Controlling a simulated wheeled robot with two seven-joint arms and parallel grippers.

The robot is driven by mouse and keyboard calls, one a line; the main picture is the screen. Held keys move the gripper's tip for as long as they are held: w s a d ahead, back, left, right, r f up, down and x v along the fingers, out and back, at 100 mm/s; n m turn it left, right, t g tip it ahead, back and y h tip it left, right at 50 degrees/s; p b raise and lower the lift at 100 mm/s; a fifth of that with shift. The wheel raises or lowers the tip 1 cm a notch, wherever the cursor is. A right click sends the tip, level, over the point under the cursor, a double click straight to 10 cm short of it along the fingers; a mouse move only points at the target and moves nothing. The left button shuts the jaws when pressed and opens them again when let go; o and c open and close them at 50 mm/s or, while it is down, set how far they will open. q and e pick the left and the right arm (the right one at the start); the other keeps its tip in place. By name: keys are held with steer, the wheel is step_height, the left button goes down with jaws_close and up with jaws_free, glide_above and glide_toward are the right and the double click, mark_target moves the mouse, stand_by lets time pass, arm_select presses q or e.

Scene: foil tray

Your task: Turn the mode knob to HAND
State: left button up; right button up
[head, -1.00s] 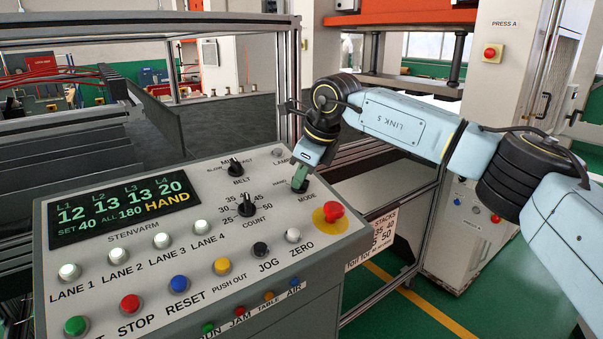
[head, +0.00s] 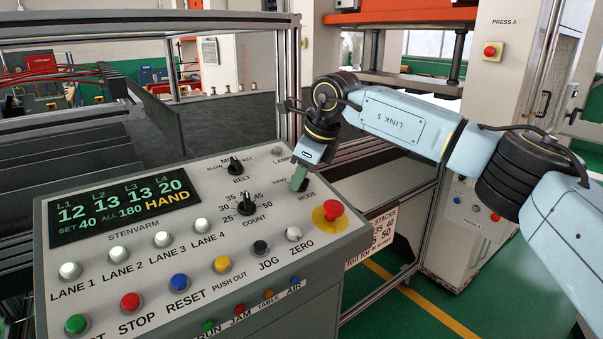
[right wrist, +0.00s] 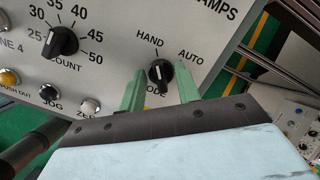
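The mode knob (right wrist: 160,73) is a black knob with a white pointer line. In the right wrist view its pointer is turned up and slightly left, to the HAND label (right wrist: 150,41) and away from AUTO (right wrist: 190,56). My right gripper (head: 300,181) is at the knob on the panel's upper right. Its green fingers stand either side of the knob, with a small gap showing, so it is open around it. In the head view the fingers mostly hide the knob. The display (head: 122,208) reads HAND in yellow. My left gripper is not in view.
The count knob (head: 247,207), belt knob (head: 235,166) and red emergency button (head: 333,208) are close by on the sloped grey panel (head: 200,262). A black button (head: 260,247) and a white button (head: 293,234) are below. A metal frame post stands behind the panel.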

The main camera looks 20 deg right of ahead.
steer(key=shift+r, duration=0.1)
steer(key=b+v, duration=0.2)
steer(key=v, duration=1.1)
